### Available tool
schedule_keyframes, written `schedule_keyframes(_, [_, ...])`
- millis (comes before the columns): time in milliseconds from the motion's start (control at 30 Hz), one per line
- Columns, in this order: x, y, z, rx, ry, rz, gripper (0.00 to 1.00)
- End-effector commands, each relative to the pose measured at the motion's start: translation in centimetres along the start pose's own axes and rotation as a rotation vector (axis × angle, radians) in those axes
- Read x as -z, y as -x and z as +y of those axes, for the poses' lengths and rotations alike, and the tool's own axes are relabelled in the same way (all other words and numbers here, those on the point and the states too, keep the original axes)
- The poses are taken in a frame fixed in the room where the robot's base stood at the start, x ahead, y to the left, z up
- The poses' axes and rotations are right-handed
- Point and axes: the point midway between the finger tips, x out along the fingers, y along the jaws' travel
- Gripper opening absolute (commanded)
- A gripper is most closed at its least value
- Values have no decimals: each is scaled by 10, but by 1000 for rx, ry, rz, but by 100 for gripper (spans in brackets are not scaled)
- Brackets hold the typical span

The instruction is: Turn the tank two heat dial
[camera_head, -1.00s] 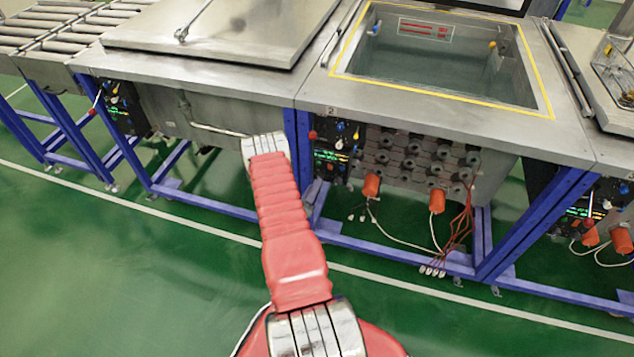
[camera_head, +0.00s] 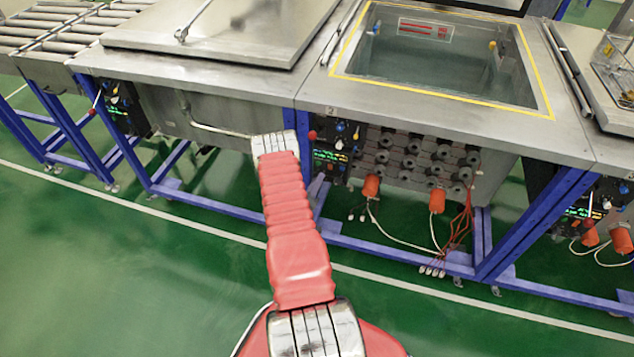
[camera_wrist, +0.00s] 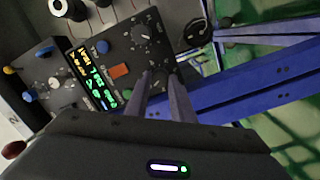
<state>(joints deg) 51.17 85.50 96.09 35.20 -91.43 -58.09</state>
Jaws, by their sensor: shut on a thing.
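Tank two (camera_head: 440,118), marked "2", stands open in the middle of the head view. Its dark control panel (camera_head: 345,136) is on the front left, just right of my arm's end. In the wrist view the panel (camera_wrist: 108,45) shows tilted, with a lit display, an orange button and blue knobs. My gripper (camera_wrist: 163,82) has its two fingers at the panel's lower right, shut on a dark dial (camera_wrist: 160,76) that they partly hide. Another black dial (camera_wrist: 145,36) with white scale marks sits above, clear of the fingers. I cannot read the dial labels.
Blue frame legs (camera_head: 305,150) stand close beside the panel; a blue beam (camera_wrist: 240,92) runs right of my fingers in the wrist view. Orange plugs (camera_head: 371,186) with hanging cables are below the tank. The green floor (camera_head: 130,270) in front is open.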

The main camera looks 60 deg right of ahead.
Motion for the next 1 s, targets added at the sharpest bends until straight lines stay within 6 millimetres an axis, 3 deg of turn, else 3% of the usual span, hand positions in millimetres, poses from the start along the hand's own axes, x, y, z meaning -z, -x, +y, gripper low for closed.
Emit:
schedule_keyframes(200, [0,0,-2,5,0,0,0])
schedule_keyframes(667, [0,1,-2,14,-71,-4,0])
schedule_keyframes(1000, [0,2,-2,34,-298,-15,0])
